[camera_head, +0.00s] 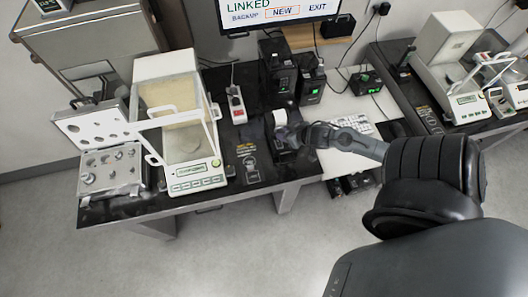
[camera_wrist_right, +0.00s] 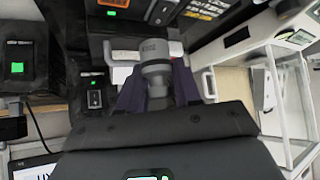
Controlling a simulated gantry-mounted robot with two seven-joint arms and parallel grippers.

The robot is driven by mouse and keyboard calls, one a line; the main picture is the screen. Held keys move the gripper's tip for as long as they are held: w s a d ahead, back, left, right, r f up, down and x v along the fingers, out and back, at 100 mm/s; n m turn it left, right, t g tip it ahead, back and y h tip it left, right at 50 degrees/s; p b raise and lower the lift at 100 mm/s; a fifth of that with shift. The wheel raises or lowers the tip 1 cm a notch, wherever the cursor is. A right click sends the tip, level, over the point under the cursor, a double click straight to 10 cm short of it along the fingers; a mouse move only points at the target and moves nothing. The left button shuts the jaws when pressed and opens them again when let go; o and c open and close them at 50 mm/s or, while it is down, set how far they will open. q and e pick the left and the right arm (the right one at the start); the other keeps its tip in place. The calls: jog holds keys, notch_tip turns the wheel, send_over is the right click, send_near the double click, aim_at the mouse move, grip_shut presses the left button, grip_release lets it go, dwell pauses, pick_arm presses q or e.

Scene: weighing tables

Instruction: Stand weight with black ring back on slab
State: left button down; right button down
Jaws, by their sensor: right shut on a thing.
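My right gripper (camera_head: 284,136) is over the right part of the black-topped weighing table in the head view. In the right wrist view my right gripper (camera_wrist_right: 157,88) is shut on a grey metal weight (camera_wrist_right: 155,50), with dark fingers on both sides of it. A darker band shows around the weight, but I cannot tell whether it is the black ring. The black slab-like tabletop (camera_head: 130,208) shows bare along its front edge. Whether the weight touches a surface is unclear. My left gripper is not in view.
A glass-sided balance (camera_head: 197,184) stands left of my right gripper. An open weight case (camera_head: 112,185) is at the far left. Black devices (camera_head: 278,75) stand behind my gripper, and a keyboard (camera_head: 352,125) lies to its right. Another balance (camera_head: 468,103) is on the right table.

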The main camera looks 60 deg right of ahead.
jog(key=shift+w+a+f+b, duration=0.25)
jog(key=shift+w+a+f, duration=0.8)
jog(key=shift+f, duration=0.45)
jog(key=shift+w+a+f+b, duration=0.25)
jog(key=shift+w+a+f, duration=0.75)
jog(key=shift+f, duration=0.55)
jog(key=shift+w+a+f+b, duration=0.25)
jog(key=shift+w+a+f, duration=0.8)
jog(key=shift+f, duration=0.45)
jog(key=shift+f, duration=0.1)
jog(key=shift+f, duration=0.4)
jog(key=c, duration=1.1)
grip_release()
jog(key=shift+f, duration=0.1)
jog(key=shift+o, duration=0.2)
